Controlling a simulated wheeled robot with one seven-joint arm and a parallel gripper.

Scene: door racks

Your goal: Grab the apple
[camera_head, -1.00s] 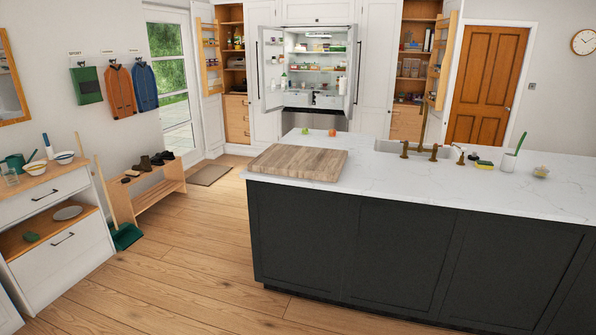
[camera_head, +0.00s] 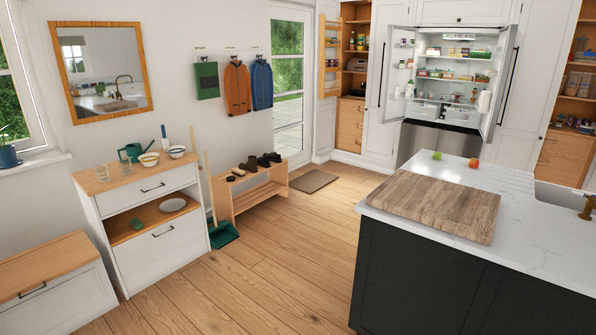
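A small red-orange round fruit (camera_head: 474,163), which looks like the apple, sits on the white island countertop (camera_head: 530,215) behind the wooden board. A small green item (camera_head: 437,155) lies a little to its left on the same counter. Both are far off and small, so details are hard to tell. My gripper is not in view.
A thick wooden board (camera_head: 435,205) covers the island's near left corner. The fridge (camera_head: 445,90) behind stands open. Open wood floor (camera_head: 290,240) lies left of the island. A white drawer unit (camera_head: 150,220), shoe bench (camera_head: 250,190) and green dustpan (camera_head: 222,235) line the left wall.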

